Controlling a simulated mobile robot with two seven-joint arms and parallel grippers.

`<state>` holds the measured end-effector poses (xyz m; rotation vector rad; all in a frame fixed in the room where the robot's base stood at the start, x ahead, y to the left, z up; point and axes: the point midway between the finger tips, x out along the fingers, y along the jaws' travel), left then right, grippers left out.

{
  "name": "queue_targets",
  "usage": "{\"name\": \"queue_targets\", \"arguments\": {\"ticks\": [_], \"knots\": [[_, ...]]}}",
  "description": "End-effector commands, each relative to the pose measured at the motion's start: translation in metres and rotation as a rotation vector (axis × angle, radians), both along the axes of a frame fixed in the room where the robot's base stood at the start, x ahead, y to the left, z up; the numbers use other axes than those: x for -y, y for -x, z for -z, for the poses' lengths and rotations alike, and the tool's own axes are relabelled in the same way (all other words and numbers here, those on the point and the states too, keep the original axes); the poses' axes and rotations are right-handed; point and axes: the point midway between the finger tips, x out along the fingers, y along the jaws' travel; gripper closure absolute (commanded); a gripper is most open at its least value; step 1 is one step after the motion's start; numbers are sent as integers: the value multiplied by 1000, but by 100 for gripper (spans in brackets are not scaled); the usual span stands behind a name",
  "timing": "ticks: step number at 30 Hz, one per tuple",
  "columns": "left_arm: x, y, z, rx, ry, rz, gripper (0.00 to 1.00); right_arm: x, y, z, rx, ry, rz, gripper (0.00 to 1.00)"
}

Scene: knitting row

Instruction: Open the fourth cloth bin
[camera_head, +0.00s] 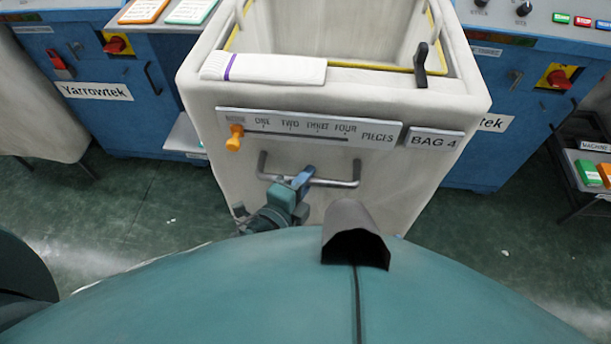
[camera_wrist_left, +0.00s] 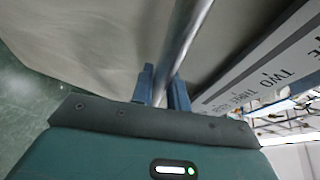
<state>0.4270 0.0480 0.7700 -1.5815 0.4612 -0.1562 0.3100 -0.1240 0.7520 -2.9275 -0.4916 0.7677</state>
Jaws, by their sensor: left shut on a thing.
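The cloth bin (camera_head: 385,112) labelled BAG 4 stands straight ahead in the head view, its top open and its inside visible. A grey metal bar handle (camera_head: 335,183) runs across its front, below the label strip. My left gripper (camera_head: 303,180) is shut on this handle near its middle. In the left wrist view, the handle bar (camera_wrist_left: 186,45) passes between the two blue fingers of my left gripper (camera_wrist_left: 162,85). My right gripper is not in view.
A piece counter strip (camera_head: 310,128) with an orange slider (camera_head: 235,138) is on the bin's front. A folded white cloth (camera_head: 264,68) lies on the rim, near a black lever (camera_head: 420,64). Blue machines (camera_head: 108,118) flank the bin. Green floor (camera_head: 130,205) shows at left.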

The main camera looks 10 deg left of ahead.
Motion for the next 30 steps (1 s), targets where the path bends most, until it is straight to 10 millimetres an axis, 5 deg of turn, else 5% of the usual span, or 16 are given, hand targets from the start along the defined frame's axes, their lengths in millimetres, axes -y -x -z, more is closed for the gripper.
{"name": "queue_targets", "arguments": {"ticks": [13, 14, 21, 30], "knots": [[0, 1, 1, -1, -2, 0, 100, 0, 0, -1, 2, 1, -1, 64], [0, 1, 1, -1, -2, 0, 83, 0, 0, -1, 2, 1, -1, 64], [0, 0, 0, -1, 0, 0, 63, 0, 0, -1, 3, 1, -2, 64], [0, 0, -1, 0, 0, 0, 62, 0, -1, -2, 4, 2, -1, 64]]}}
